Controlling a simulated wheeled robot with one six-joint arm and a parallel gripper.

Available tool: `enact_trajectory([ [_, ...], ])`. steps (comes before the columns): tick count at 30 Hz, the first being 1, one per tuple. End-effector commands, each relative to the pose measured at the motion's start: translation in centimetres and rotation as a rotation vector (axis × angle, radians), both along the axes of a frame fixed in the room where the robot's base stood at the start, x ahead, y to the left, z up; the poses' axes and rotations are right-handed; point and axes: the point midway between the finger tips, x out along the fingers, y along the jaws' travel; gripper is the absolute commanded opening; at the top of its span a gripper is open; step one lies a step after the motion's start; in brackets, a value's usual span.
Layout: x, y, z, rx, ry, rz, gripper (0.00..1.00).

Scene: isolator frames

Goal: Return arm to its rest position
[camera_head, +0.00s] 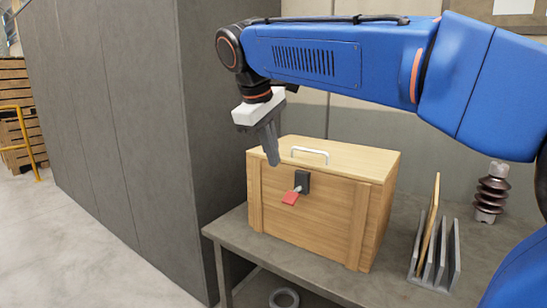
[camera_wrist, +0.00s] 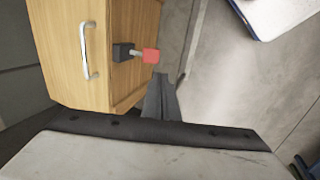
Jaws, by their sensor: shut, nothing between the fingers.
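My blue arm reaches in from the right in the head view, above a grey table (camera_head: 225,232). My gripper (camera_head: 272,158) points down in front of the wooden box, at its upper left, and is shut and empty. It also shows in the wrist view (camera_wrist: 162,82), with its fingers together. The wooden box (camera_head: 330,225) stands on the table with its lid down. Its lid has a metal handle (camera_head: 310,151), which also shows in the wrist view (camera_wrist: 86,50). A black latch block with a red tag (camera_head: 290,198) is on the front. The gripper appears apart from the box.
A tall grey cabinet (camera_head: 120,120) stands left of the table. A slotted rack (camera_head: 436,270) holding a thin wooden board (camera_head: 429,215) and a brown ribbed insulator (camera_head: 490,195) stand right of the box. A ring (camera_head: 284,298) lies below. Open floor (camera_head: 60,250) lies at left.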

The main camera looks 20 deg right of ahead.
Motion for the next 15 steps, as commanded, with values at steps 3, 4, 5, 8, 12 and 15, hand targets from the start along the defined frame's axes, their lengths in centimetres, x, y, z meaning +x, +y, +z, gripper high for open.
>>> enact_trajectory([
  [3, 0.0, 0.0, 0.0, 0.0, 0.0, 0.0, 0.0],
  [4, 0.0, -0.1, 0.0, 0.0, 0.0, -0.001, 0.0],
  [5, -0.1, -0.1, -0.1, 0.002, -0.001, -0.002, 0.0],
  [8, -0.8, -0.9, -0.7, 0.017, -0.008, -0.018, 0.0],
  [12, -3.3, -3.2, -3.1, 0.069, -0.029, -0.071, 0.0],
  [15, -5.7, -5.0, -5.7, 0.12, -0.051, -0.124, 0.0],
])
